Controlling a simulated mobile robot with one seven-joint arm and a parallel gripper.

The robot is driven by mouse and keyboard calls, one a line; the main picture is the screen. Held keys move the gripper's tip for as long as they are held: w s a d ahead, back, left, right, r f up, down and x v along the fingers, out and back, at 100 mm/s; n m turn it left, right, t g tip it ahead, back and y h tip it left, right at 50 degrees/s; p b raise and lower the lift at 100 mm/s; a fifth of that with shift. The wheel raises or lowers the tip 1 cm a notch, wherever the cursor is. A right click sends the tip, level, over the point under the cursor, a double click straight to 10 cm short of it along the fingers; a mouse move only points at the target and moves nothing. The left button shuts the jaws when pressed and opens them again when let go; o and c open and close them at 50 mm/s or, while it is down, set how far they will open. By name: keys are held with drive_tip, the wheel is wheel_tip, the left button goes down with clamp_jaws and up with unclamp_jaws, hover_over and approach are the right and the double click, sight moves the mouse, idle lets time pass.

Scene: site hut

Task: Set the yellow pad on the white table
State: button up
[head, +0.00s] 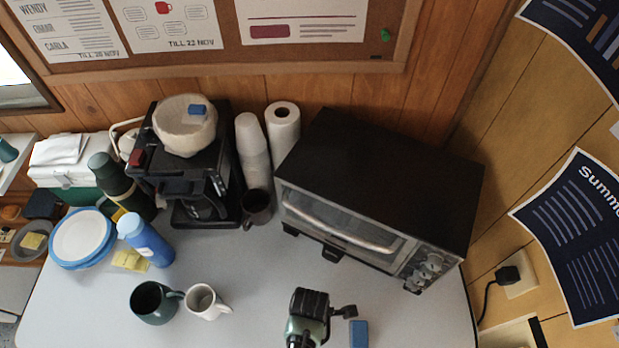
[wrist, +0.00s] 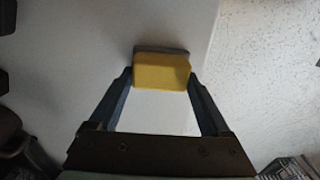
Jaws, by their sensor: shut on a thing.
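The yellow pad (wrist: 162,75) is a small block with a grey layer along its far side. My gripper (wrist: 161,82) is shut on it, with one dark finger on each side. In the wrist view the pad lies over the white table (wrist: 90,50), close to the table's right edge. I cannot tell how far above the surface it is, or whether it touches.
A toaster oven (head: 390,180) stands at the table's back right. Mugs (head: 153,302), a blue bottle (head: 147,240) and plates (head: 82,236) stand left. Speckled floor (wrist: 265,80) shows beyond the edge.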

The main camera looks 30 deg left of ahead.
drive_tip(key=o, duration=1)
